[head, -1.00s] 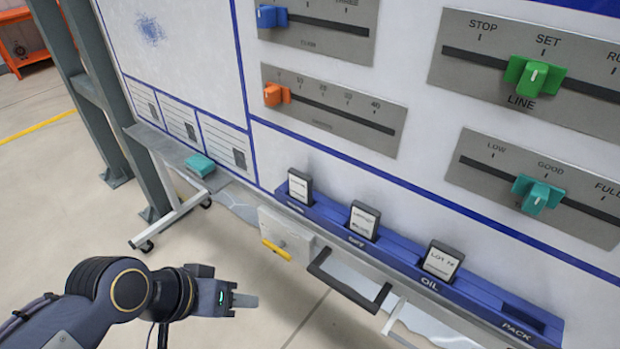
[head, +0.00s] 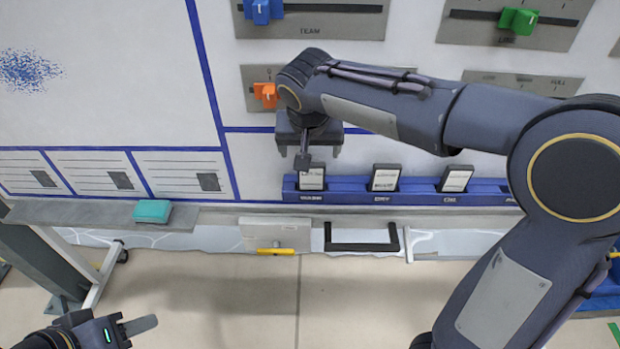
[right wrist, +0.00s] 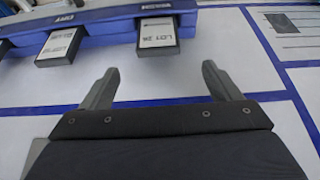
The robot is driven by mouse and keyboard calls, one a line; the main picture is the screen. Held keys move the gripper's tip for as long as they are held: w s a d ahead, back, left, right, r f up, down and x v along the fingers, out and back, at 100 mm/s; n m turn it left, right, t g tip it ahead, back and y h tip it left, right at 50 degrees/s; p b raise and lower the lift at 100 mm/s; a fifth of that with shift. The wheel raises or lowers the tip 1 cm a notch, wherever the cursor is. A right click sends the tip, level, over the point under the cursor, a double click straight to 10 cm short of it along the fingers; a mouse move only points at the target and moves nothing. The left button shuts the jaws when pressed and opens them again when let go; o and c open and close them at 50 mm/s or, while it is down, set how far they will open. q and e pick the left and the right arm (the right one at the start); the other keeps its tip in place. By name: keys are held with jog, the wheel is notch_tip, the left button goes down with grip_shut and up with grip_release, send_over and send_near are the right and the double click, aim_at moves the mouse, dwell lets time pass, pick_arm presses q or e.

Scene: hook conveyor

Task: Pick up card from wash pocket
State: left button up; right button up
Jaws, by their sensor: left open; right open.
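The card (head: 312,181) in the leftmost pocket of the blue rail (head: 350,196) has a dark frame and a white printed face. In the right wrist view, this card (right wrist: 157,38) stands upside down under a label that looks like WASH. My right gripper (head: 309,150) is open and empty just above it. In the right wrist view the fingers (right wrist: 162,75) point toward the card, which lies beyond the gap between the tips, apart from them. My left gripper (head: 142,326) is open and low at the bottom left, far from the rail. My right arm hides part of the board.
Two more cards, a middle one (head: 385,178) and a right one (head: 455,180), sit in the rail. Sliders, including an orange knob (head: 265,94), are on the board above. A teal block (head: 152,211) lies on a grey shelf (head: 60,214). A black handle (head: 361,246) sticks out below.

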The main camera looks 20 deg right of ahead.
aim_at(312, 164)
jog(key=x, duration=0.6)
jog(key=shift+w+d+p, duration=0.1)
jog(key=shift+d+p, duration=0.05)
jog(key=shift+p, duration=0.25)
jog(key=c, duration=1.3)
